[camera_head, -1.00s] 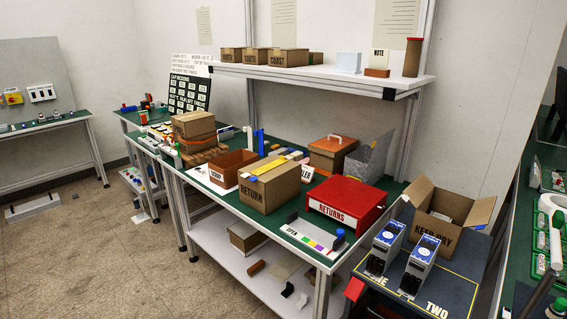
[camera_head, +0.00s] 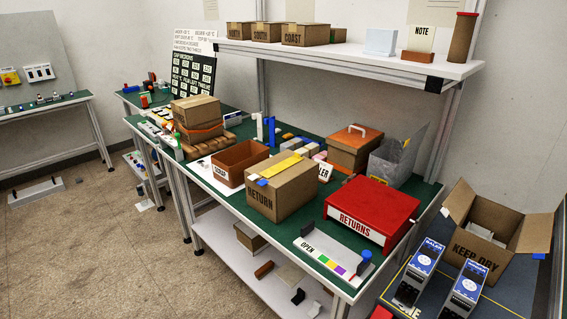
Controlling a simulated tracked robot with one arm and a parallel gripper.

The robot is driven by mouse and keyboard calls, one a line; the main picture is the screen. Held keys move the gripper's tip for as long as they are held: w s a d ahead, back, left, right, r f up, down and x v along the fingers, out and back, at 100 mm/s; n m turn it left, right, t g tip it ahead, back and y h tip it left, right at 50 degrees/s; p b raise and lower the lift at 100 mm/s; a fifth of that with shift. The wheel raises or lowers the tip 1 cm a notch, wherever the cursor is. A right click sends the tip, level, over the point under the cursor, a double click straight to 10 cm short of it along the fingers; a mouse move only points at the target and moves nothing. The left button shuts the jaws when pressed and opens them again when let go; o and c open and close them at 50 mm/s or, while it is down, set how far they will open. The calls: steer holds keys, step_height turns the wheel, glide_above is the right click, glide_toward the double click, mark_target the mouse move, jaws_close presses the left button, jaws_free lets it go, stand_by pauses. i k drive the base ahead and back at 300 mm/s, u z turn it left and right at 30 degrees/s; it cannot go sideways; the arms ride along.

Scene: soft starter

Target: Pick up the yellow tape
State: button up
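A flat yellow strip (camera_head: 281,164), which looks like the yellow tape, lies across the top of a closed cardboard box marked RETURN (camera_head: 283,192). The box stands on the green-topped bench, left of a red RETURNS box. A small blue piece (camera_head: 262,182) is at the front edge of the box top, near the yellow strip's end. My gripper does not show clearly in this view, so I cannot see its fingers or whether it holds anything.
A brown SCRAP bin (camera_head: 238,160) stands left of the box, and the red RETURNS box (camera_head: 372,207) stands right. An orange-lidded box (camera_head: 355,148) and grey bin (camera_head: 398,160) are behind. A shelf (camera_head: 340,58) overhangs the bench's back. Floor (camera_head: 110,240) in front is clear.

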mark_target(272, 171)
steer(key=u, duration=0.55)
steer(key=i, duration=2.85)
steer(key=z, duration=0.9)
